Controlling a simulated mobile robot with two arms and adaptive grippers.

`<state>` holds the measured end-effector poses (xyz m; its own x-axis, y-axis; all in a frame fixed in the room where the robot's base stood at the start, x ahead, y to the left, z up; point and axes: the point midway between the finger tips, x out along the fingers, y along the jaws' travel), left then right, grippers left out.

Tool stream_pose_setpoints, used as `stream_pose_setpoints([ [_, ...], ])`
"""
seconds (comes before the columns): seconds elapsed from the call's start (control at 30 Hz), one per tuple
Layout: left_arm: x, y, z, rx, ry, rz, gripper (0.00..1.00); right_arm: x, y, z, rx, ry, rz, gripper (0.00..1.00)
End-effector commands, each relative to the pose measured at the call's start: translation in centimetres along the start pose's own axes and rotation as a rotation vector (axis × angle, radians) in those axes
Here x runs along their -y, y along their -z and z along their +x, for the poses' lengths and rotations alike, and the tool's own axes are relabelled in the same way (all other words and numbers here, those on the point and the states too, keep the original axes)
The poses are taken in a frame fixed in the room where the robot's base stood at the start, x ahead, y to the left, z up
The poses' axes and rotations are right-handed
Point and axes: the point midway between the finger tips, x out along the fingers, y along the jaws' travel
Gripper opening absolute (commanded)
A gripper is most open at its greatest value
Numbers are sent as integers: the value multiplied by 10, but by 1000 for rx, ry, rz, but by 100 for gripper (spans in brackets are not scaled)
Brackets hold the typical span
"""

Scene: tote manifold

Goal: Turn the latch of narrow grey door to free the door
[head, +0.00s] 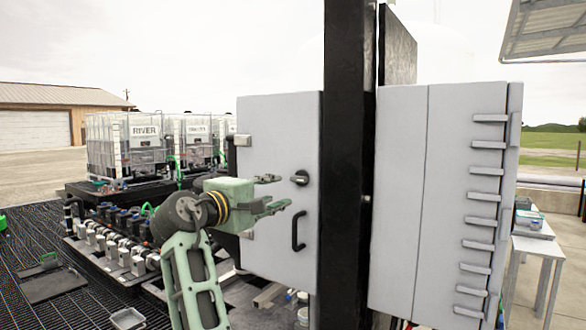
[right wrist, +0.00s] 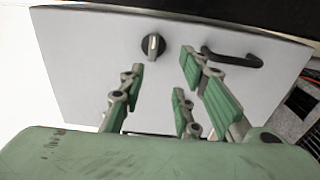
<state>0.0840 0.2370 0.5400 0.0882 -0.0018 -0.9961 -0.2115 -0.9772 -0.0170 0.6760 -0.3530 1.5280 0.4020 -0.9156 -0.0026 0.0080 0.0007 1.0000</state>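The narrow grey door (head: 272,130) stands closed on the left side of a black post. Its latch (head: 300,178) is a dark round knob with a grey grip bar. In the right wrist view the latch (right wrist: 153,46) lies beyond the fingertips, with its bar roughly upright in the picture. A black pull handle (head: 298,231) sits below the latch in the head view. My right gripper (head: 275,192) is open and empty, its fingers pointing at the door just left of the latch. The right wrist view shows its green-padded fingers (right wrist: 160,75) spread apart and clear of the latch. My left gripper is not in view.
A black post (head: 347,150) stands right of the door. A wider grey cabinet (head: 400,200) with several bars is beyond it. Several valves (head: 115,240) and white caged tanks (head: 145,140) are at the left. A small table (head: 540,245) stands at the far right.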

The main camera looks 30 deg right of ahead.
Motion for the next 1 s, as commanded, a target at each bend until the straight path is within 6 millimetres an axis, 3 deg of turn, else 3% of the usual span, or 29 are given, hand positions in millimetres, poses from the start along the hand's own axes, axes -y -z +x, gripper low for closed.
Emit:
stream_pose_setpoints([
  [0.03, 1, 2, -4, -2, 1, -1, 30, -10, -6, 0, 14, -1, 5, 30],
  [0.13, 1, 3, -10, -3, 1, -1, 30, -17, -10, 7, 26, -2, 6, 30],
  [0.4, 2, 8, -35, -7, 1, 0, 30, -18, -11, 50, 25, -2, 5, 30],
  [0.6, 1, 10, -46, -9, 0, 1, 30, -16, -10, 72, 22, -4, 6, 30],
  [0.93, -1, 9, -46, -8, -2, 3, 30, -13, -10, 76, 21, -3, 8, 30],
  [1.0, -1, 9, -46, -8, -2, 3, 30, -13, -10, 76, 21, -3, 8, 25],
])
